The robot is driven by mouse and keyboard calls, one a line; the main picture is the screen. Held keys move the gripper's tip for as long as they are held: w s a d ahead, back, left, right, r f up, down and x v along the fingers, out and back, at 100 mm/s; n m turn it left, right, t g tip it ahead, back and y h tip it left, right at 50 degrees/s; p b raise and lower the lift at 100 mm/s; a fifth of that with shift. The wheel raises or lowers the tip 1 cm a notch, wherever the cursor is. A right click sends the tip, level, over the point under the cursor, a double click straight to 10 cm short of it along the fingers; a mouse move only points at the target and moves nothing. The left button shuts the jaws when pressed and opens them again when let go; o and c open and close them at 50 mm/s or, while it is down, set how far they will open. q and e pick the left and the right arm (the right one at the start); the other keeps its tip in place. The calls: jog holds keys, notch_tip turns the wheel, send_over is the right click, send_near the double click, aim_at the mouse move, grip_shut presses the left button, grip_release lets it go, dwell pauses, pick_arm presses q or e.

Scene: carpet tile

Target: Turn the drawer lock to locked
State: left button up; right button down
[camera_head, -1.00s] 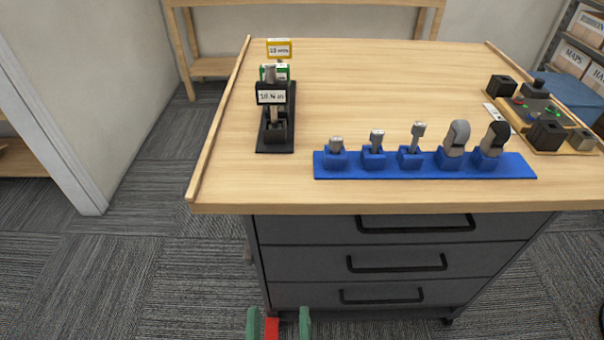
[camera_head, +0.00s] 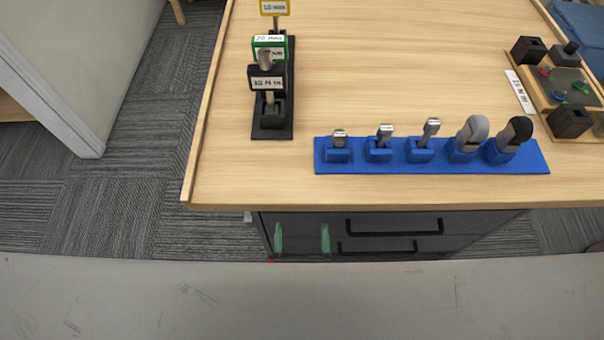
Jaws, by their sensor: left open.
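The dark grey drawer cabinet (camera_head: 390,222) stands under the wooden tabletop, with black bar handles on its drawer fronts. I cannot make out the drawer lock. A small pale part (camera_head: 248,216) sticks out at the cabinet's left side, too small to identify. My left gripper (camera_head: 302,239) shows as two green fingers, open and apart, in front of the cabinet's left part, below the table edge. Nothing shows between the fingers. The lower drawers are hidden behind a broad grey surface across the bottom of the view. My right gripper is not in view.
On the tabletop (camera_head: 400,70), a blue rack (camera_head: 330,168) holds several tools near the front edge. A black stand (camera_head: 271,133) with labelled tags is at the left. A control box (camera_head: 565,90) with coloured buttons is at the right. Carpet is open on the left.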

pick_arm(q)
jog(key=p+x, duration=0.1)
jog(key=x, duration=0.7)
jog(key=shift+w, duration=0.25)
jog(key=shift+r, duration=0.1)
